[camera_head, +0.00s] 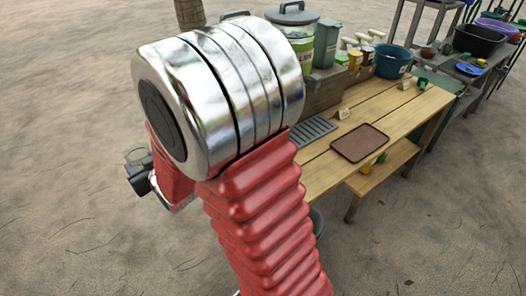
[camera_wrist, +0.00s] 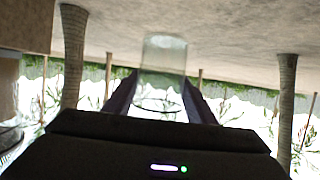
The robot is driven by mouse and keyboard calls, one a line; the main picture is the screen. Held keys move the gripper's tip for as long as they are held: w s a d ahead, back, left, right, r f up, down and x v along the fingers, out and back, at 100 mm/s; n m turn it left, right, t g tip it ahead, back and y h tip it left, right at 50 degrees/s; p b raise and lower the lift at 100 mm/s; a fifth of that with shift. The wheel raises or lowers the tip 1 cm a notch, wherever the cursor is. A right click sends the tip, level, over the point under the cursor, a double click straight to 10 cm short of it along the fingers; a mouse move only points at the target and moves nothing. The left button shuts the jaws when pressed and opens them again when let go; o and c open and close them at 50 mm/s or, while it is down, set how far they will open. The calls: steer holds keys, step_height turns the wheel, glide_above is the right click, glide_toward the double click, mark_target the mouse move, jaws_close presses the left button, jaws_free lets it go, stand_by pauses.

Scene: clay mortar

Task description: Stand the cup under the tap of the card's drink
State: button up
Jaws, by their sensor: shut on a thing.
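A clear, see-through cup (camera_wrist: 164,55) is between the two dark fingers of my gripper (camera_wrist: 160,82) in the wrist view, and they are shut on it. In the head view the cup (camera_head: 135,156) and my gripper (camera_head: 140,180) are at the left, off the table and partly behind my arm. A drink dispenser (camera_head: 295,38) with a grey lid and green band stands at the table's back left. Another lid handle shows behind my arm. A small card (camera_head: 342,114) stands near the grey slotted drip tray (camera_head: 312,131); its print is too small to read. The taps are hidden.
The wooden table (camera_head: 408,118) holds a brown tray (camera_head: 360,143), a grey-green container (camera_head: 326,43), a blue-green tub (camera_head: 393,62) and a second small card (camera_head: 404,85). Another table with tubs stands at the back right. The sandy ground at left is open.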

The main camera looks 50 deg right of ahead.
steer(key=s+d+f+m+h, duration=0.1)
steer(key=s+d+f+h, duration=0.2)
steer(key=d, duration=0.7)
steer(key=s+d+f+m+g, duration=0.1)
steer(key=s+d+f+m, duration=0.15)
steer(key=s+d, duration=0.45)
steer(key=s+d+f+m+h, duration=0.1)
steer(key=s+d+f+h, duration=0.15)
steer(key=d, duration=0.95)
steer(key=s+d+f+m+h, duration=0.1)
steer(key=s+d+f, duration=0.1)
steer(key=s+d, duration=0.1)
steer(key=s+d+f+g, duration=0.1)
steer(key=s+d, duration=0.3)
steer(key=s, duration=0.1)
steer(key=shift+s+d+f+m+h, duration=0.15)
steer(key=shift+d+f+m+h, duration=0.05)
steer(key=shift+f+m+h, duration=0.15)
